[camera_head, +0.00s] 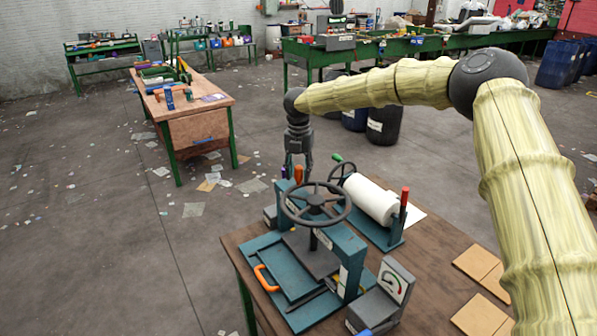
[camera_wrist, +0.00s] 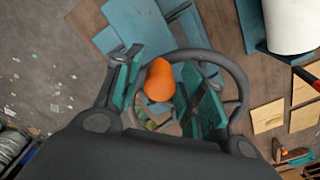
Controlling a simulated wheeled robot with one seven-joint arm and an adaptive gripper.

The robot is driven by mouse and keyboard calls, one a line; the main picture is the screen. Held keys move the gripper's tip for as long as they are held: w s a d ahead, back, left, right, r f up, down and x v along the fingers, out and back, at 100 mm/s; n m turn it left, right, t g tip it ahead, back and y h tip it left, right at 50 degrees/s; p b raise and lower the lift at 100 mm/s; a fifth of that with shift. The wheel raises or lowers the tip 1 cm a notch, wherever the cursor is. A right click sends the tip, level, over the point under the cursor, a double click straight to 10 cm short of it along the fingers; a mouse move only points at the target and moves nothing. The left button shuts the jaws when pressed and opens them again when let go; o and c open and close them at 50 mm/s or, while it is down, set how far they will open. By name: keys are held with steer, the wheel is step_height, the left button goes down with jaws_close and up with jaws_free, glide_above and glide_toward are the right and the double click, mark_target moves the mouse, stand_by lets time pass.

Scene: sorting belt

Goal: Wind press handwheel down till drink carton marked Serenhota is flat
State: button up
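The press (camera_head: 348,250) is a teal frame on a brown workbench, topped by a dark spoked handwheel (camera_head: 316,200). An orange upright knob (camera_head: 298,174) stands at the wheel's far rim. My gripper (camera_head: 297,172) points down over that knob. In the wrist view the orange knob (camera_wrist: 159,80) lies between my gripper's two fingers (camera_wrist: 167,88), with gaps beside it, so the gripper looks open. The wheel's rim (camera_wrist: 243,85) curves around to the right. I cannot make out the Serenhota drink carton; the wheel, plate and frame hide much of the press bed.
A white roll (camera_head: 370,199) on a teal stand with a red-topped lever is behind the press. A gauge box (camera_head: 392,285) stands at the front right. Cardboard pieces (camera_head: 478,263) lie on the right of the bench. An orange handle (camera_head: 265,278) is on the press tray.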

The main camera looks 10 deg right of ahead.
stand_by(0.3)
step_height(320, 180, up, 12)
stand_by(0.6)
